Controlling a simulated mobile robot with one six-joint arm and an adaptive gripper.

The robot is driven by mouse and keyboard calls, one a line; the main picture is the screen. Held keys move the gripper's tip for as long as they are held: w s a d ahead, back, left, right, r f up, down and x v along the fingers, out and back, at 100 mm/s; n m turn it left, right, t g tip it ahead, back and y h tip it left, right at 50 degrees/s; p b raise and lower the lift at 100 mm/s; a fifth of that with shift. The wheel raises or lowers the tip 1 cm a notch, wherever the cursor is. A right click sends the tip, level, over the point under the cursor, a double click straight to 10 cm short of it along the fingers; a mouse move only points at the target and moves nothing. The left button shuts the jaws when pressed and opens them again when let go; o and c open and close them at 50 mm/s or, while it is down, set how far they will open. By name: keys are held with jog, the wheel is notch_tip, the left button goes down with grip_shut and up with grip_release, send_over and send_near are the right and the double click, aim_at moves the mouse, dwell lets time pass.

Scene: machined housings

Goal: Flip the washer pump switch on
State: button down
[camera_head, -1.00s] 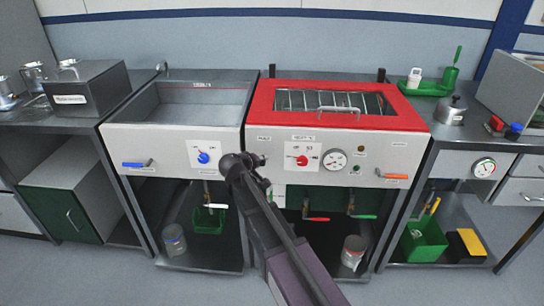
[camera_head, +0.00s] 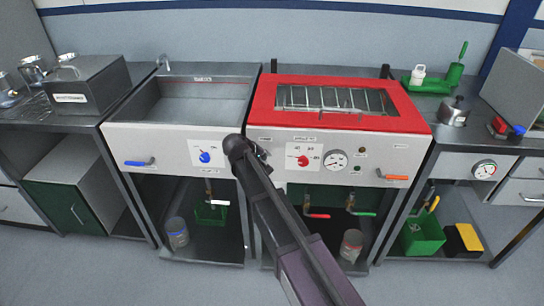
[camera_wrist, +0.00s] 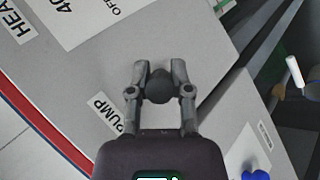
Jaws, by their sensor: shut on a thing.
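The washer pump switch (camera_wrist: 159,88) is a dark, rounded knob on the light grey panel, beside a label reading "PUMP" in the wrist view. My gripper (camera_wrist: 160,70) has its two fingers on either side of the switch and is shut on it. In the head view my gripper (camera_head: 262,152) is at the left end of the red-topped unit's front panel, mostly hidden behind my wrist. The switch cannot be made out there, and its on or off position is unclear.
A red dial (camera_head: 303,161) and a round gauge (camera_head: 335,160) sit right of my gripper. A blue dial (camera_head: 204,157) is on the sink unit to the left. An orange-handled lever (camera_head: 396,177) and a blue-handled lever (camera_head: 138,163) stick out from the fronts.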

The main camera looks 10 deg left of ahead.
jog(key=shift+r, duration=0.1)
dwell(0.3)
jog(key=c, duration=0.5)
grip_release()
jog(key=shift+r, duration=0.1)
jog(key=shift+c, duration=0.2)
jog(key=shift+a, duration=0.1)
